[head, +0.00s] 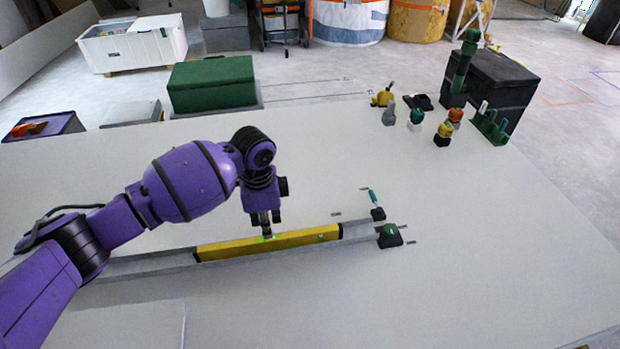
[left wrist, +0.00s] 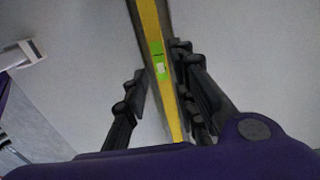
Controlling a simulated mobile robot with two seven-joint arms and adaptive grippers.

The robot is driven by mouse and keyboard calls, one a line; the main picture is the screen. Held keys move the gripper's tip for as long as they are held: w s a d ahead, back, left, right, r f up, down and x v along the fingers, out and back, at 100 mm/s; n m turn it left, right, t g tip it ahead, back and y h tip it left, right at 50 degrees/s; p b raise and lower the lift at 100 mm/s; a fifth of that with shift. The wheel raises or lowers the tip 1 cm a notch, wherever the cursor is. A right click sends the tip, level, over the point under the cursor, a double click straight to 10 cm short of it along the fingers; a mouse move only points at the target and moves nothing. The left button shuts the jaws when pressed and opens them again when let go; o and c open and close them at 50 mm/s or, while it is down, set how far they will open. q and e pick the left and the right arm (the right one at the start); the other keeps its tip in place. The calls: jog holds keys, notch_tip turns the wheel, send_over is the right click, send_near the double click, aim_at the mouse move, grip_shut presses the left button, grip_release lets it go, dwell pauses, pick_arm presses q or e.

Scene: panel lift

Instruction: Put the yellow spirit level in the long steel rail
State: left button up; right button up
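The yellow spirit level (head: 300,239) lies lengthwise along the long steel rail (head: 150,263), lined up with it and seemingly between its walls. Its yellow face shows above the rail's near wall; how deep it sits I cannot tell. My left gripper (head: 266,231) points down at the level's middle. In the left wrist view the level (left wrist: 150,28) with its green vial runs between the two fingers (left wrist: 160,72) of my left gripper. The fingers are apart, with a narrow gap at the left finger; the right one is close to the level. My right gripper is out of view.
A green-topped clamp (head: 390,235) and a smaller green-handled one (head: 376,205) stand at the rail's right end. Several small coloured items and a green tool rack (head: 490,125) stand at the table's far right. The white tabletop (head: 480,280) is clear at front right.

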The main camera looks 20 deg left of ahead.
pick_arm(q)
notch_tip(320, 180, up, 6)
jog(key=p, duration=0.1)
jog(key=shift+r+p, duration=0.2)
jog(key=shift+p, duration=0.2)
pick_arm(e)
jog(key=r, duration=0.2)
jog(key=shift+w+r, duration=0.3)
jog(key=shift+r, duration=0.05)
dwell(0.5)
